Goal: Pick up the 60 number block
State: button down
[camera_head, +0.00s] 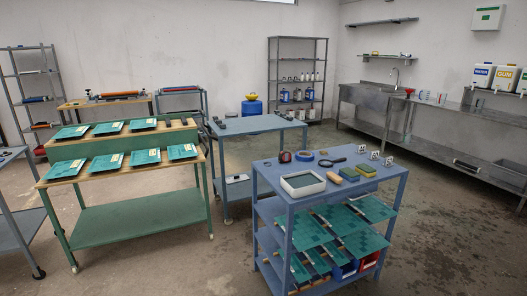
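Three small pale blocks with dark markings stand in a row at the back right of the blue cart's top (272,170). They are the left block (362,149), the middle block (374,155) and the right block (388,161). They look like number blocks, but the markings are too small to read, so I cannot tell which one is 60. They stand upright and apart from each other. My gripper is not in view.
A white-rimmed tray (303,192), a magnifying glass (333,162), tape rolls, a tan block and a green block share the cart top. A green rack with plates (130,217) stands left, a blue table (257,124) behind. Floor is open to the cart's right.

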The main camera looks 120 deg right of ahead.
aim_at(374, 156)
jog(key=k+j+z, duration=0.15)
jog(key=z, duration=1.9)
jog(key=k+l+z, duration=0.15)
jog(key=z, duration=0.3)
jog(key=k+l+z, duration=0.1)
jog(key=l+z, duration=0.15)
jog(key=z, duration=0.15)
jog(key=k+l+z, duration=0.1)
jog(key=l+z, duration=0.15)
jog(key=z, duration=0.2)
jog(key=l+z, duration=0.3)
jog(key=z, duration=0.15)
jog(key=l+z, duration=0.2)
jog(key=l, duration=0.8)
jog(key=l+z, duration=0.2)
jog(key=l, duration=0.8)
